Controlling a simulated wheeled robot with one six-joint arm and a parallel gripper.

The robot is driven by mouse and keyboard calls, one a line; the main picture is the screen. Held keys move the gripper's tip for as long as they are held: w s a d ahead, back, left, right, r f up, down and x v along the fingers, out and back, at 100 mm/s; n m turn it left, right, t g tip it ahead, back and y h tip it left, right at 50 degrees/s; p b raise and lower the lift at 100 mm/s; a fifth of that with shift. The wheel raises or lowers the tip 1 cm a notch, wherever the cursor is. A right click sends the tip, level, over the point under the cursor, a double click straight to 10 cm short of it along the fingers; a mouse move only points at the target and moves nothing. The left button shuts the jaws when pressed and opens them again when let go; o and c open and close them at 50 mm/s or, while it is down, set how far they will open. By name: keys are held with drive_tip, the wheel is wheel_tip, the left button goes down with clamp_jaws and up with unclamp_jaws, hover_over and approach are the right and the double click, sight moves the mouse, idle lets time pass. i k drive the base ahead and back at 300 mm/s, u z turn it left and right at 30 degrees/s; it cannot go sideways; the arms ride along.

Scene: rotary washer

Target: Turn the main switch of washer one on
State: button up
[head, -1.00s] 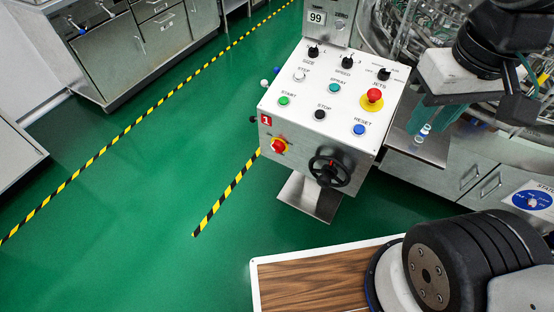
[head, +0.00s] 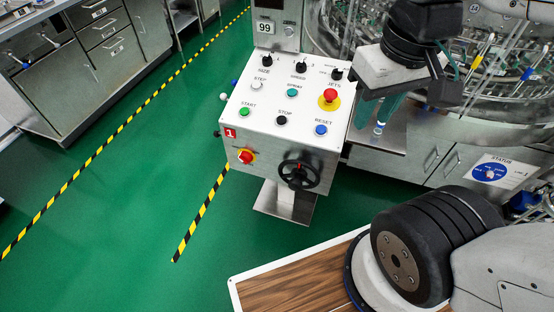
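The control box of washer one (head: 265,135) is a white sloped panel on a metal stand, with a red "1" label (head: 230,133). My gripper (head: 382,112), with teal fingers, hangs just right of the box's upper right edge, apart from the switch. Its fingers are partly hidden and seen at an angle, so its opening is unclear. Nothing is clearly held.
A black handwheel (head: 299,174) sits right of the switch. A red mushroom button (head: 330,96) and several buttons and knobs are on top. The washer machinery (head: 490,75) stands behind right. Green floor (head: 130,215) is free in front and left.

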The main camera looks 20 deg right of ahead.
sight(246, 158)
drive_tip(key=z, duration=1.65)
drive_tip(key=k, duration=0.8)
drive_tip(key=u, duration=1.55)
drive_tip(key=i, duration=0.5)
